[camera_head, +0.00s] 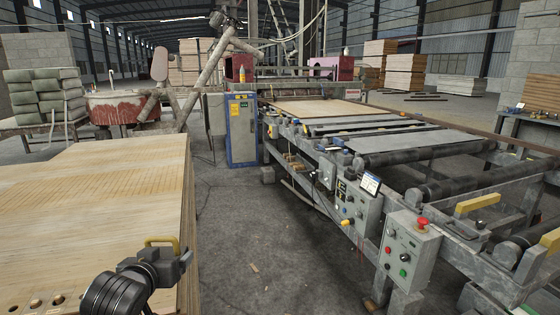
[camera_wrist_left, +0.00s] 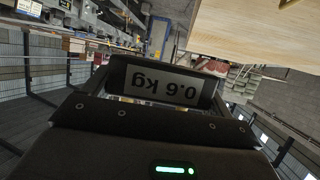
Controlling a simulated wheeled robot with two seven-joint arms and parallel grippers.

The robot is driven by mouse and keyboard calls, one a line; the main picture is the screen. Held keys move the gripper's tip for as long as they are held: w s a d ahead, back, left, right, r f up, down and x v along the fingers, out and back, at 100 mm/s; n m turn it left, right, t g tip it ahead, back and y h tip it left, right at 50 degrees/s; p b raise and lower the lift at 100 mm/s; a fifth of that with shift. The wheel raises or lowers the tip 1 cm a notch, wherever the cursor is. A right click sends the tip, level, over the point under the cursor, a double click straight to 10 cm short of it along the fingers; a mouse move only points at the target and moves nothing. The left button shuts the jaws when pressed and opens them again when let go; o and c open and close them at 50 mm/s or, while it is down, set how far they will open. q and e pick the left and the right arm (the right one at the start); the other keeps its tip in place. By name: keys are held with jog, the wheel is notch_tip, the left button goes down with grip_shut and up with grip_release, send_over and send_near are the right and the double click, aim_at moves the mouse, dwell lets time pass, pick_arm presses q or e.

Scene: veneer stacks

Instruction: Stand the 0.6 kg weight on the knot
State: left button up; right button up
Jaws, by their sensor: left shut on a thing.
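My left gripper (camera_head: 172,264) is at the bottom of the head view, over the right edge of the pale veneer stack (camera_head: 95,195). It is shut on the 0.6 kg weight (camera_wrist_left: 163,88), a dark block whose grey label reads upside down in the wrist view. In the head view I cannot clearly tell the weight from the dark gripper. The veneer top also shows in the wrist view (camera_wrist_left: 255,35). I cannot make out a knot on the veneer. My right gripper is not in view.
A yellow handle-like loop (camera_head: 161,241) shows by the stack's right edge, just behind my gripper. Grey floor (camera_head: 255,240) separates the stack from a roller machine with a control box (camera_head: 408,248).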

pick_arm(q)
jog(key=shift+m+h, duration=0.4)
jog(key=shift+h, duration=0.1)
jog(key=d+r+p, duration=0.1)
jog(key=r, duration=0.2)
jog(key=d+r+p, duration=0.2)
jog(key=r, duration=0.1)
jog(key=s+d+r+p, duration=0.1)
jog(key=r+p, duration=0.1)
jog(key=r, duration=0.1)
jog(key=shift+d+r, duration=0.2)
jog(key=shift+d, duration=0.15)
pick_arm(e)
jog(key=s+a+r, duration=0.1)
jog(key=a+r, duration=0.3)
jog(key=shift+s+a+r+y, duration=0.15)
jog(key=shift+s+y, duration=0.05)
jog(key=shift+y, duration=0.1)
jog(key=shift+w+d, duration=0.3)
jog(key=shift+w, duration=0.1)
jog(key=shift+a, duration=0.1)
pick_arm(q)
jog(key=shift+d, duration=0.1)
